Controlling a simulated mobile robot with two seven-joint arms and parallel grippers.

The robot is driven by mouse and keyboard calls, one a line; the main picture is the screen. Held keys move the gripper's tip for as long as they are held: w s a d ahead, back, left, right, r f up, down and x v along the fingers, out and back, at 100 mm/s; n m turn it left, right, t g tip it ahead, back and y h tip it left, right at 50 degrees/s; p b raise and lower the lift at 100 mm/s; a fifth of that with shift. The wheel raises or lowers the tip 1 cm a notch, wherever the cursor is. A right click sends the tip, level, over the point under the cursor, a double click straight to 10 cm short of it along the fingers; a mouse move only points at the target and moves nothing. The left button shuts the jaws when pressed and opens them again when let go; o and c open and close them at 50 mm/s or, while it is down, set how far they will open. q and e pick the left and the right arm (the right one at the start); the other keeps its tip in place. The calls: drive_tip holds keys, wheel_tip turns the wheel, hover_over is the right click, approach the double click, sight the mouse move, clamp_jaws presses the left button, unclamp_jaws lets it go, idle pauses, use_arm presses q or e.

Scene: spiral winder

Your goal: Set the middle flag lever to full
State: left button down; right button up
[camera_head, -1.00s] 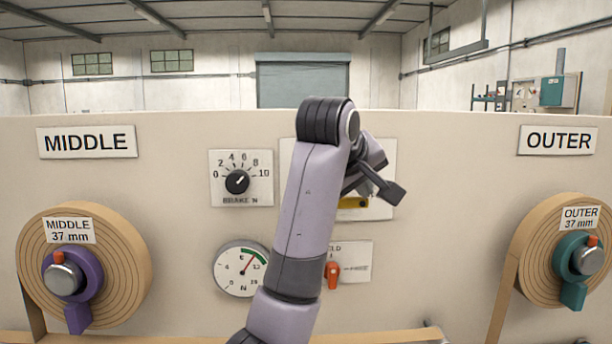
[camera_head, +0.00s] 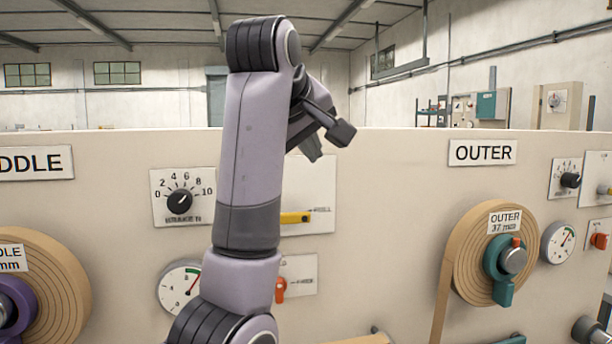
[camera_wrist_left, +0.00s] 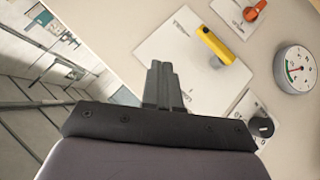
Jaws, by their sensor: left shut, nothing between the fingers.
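The yellow flag lever (camera_head: 294,218) lies about level on a white plate (camera_head: 322,190) between the MIDDLE and OUTER signs. My left arm covers the plate's left part. In the left wrist view the yellow lever (camera_wrist_left: 212,45) stands out from its plate (camera_wrist_left: 165,50), whose print is too small to read. My left gripper (camera_head: 313,153) is in front of the plate's upper part, above the lever. In the left wrist view the closed fingertips (camera_wrist_left: 160,72) hold nothing and are apart from the lever. My right gripper is not in view.
A brake dial (camera_head: 180,200), a gauge (camera_head: 180,285) and an orange lever (camera_head: 280,290) surround the plate. The MIDDLE roll (camera_head: 65,290) is at left, the OUTER roll (camera_head: 465,265) at right. The panel between plate and OUTER roll is clear.

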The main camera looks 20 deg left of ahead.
use_arm(q)
drive_tip(key=shift+s+d+r, duration=0.45)
drive_tip(key=shift+s+r, duration=0.05)
drive_tip(key=shift+r, duration=0.1)
